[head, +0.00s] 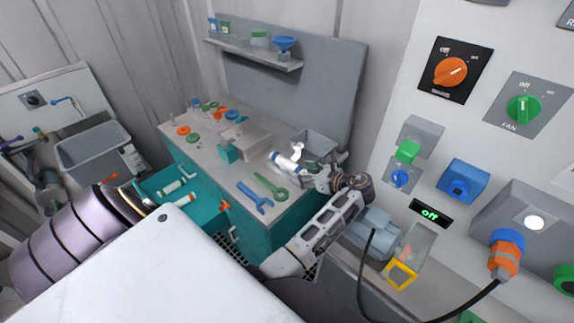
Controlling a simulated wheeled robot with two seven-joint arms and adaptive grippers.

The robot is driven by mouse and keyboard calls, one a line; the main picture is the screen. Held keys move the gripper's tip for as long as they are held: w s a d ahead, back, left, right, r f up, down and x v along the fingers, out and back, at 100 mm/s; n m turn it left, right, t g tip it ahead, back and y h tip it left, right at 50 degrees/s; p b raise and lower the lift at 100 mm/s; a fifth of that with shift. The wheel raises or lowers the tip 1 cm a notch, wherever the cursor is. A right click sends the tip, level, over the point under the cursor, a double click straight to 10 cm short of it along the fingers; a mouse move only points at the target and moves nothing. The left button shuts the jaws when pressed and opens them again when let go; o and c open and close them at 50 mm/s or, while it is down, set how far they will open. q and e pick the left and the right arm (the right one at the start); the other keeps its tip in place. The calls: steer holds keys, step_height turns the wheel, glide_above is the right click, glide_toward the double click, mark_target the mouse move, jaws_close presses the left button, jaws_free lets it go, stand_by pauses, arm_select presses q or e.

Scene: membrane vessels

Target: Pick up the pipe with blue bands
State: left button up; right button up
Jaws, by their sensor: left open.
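The pipe with blue bands (288,163) is a short white cylinder with blue near its ends. It lies tilted near the right end of the workbench top, in front of a grey bin. My left gripper (314,174) is just right of the pipe, its dark fingers towards the pipe's right end. It is open. The fingertips are small and partly lost against the bin, so I cannot tell whether they touch the pipe. My right gripper is not in view.
The teal workbench (207,145) holds a blue wrench (255,196), a green wrench (270,186) and several coloured rings. An open drawer (150,187) holds white pipe pieces. A grey bin (318,146) stands behind the pipe. A control panel (440,130) rises at right.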

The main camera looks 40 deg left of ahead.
arm_select(q)
steer(key=c, duration=1.1)
steer(key=shift+r, duration=0.1)
steer(key=shift+c, duration=0.2)
step_height(320, 180, up, 10)
stand_by(0.5)
